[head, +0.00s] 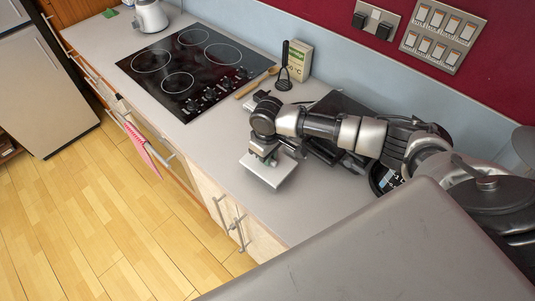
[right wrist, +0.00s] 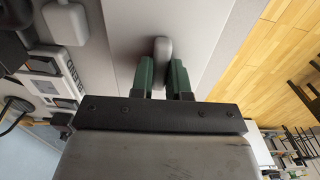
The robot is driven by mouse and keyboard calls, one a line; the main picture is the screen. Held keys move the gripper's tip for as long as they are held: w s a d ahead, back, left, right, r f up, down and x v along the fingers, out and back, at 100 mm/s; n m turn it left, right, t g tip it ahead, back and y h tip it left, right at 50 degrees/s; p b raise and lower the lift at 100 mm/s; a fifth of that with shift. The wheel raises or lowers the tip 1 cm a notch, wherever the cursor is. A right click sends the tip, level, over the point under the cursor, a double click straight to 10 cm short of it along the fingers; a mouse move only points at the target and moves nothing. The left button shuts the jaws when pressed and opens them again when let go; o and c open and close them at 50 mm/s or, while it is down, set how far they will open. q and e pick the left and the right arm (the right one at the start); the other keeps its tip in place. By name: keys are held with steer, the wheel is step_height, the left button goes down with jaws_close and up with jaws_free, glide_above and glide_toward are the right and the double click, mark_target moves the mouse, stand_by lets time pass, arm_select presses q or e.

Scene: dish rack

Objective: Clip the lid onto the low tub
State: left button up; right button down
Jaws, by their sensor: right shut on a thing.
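A flat, pale grey, square-cornered piece that looks like the lid (head: 266,174) is under my right gripper (head: 264,150) in the head view, over the counter near its front edge. In the right wrist view, the two green fingers of my right gripper (right wrist: 162,75) are shut on an upright grey handle (right wrist: 163,48), with a flat pale surface beyond it. I cannot make out the low tub separately; it may be hidden under the lid or behind my arm. I cannot tell whether the lid touches anything below. My left gripper is not in view.
A black hob (head: 190,65) lies further along the counter, with a wooden spoon (head: 256,83), a black masher (head: 284,80) and a box (head: 300,62) beside it. Dark items stand behind my arm. Counter (head: 215,140) left of the lid is clear.

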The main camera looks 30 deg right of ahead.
steer(key=shift+f, duration=0.5)
steer(key=c, duration=0.5)
jaws_free()
steer(key=shift+c, duration=0.2)
step_height(320, 180, up, 3)
steer(key=p, duration=0.2)
steer(key=shift+f+p, duration=0.15)
steer(key=shift+p, duration=0.15)
step_height(320, 180, up, 2)
steer(key=shift+r, duration=1.2)
